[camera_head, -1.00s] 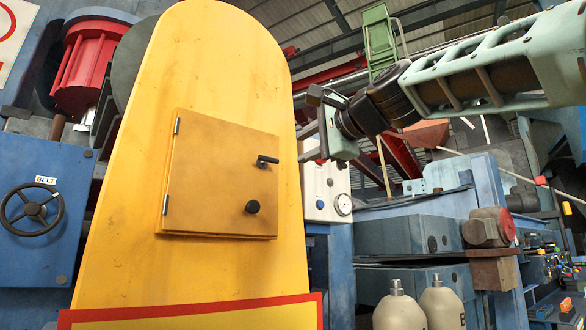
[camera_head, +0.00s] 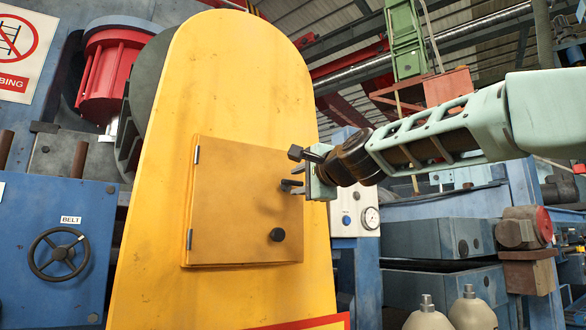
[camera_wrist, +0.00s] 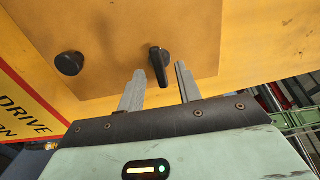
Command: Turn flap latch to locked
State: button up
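The flap (camera_head: 238,215) is a flat orange-yellow door, shut, on a tall yellow panel. Its black latch handle shows clearly in the wrist view (camera_wrist: 158,66), pointing toward my gripper. In the head view the latch is largely hidden by my gripper (camera_head: 292,187), which is at the flap's right edge. In the wrist view my gripper (camera_wrist: 157,82) is open, with one grey finger on each side of the latch's tip. I cannot tell whether the fingers touch it. A round black knob (camera_head: 278,234) sits lower on the flap and also shows in the wrist view (camera_wrist: 69,64).
A blue cabinet with a black BELT handwheel (camera_head: 59,254) stands at left. A white gauge box (camera_head: 355,209) is right of the yellow panel, behind my gripper. Two beige bottles (camera_head: 472,311) stand at lower right. The space before the flap is clear.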

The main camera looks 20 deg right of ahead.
aim_at(294, 182)
jog(key=shift+p+x, duration=1.2)
jog(key=shift+x, duration=0.35)
grip_shut()
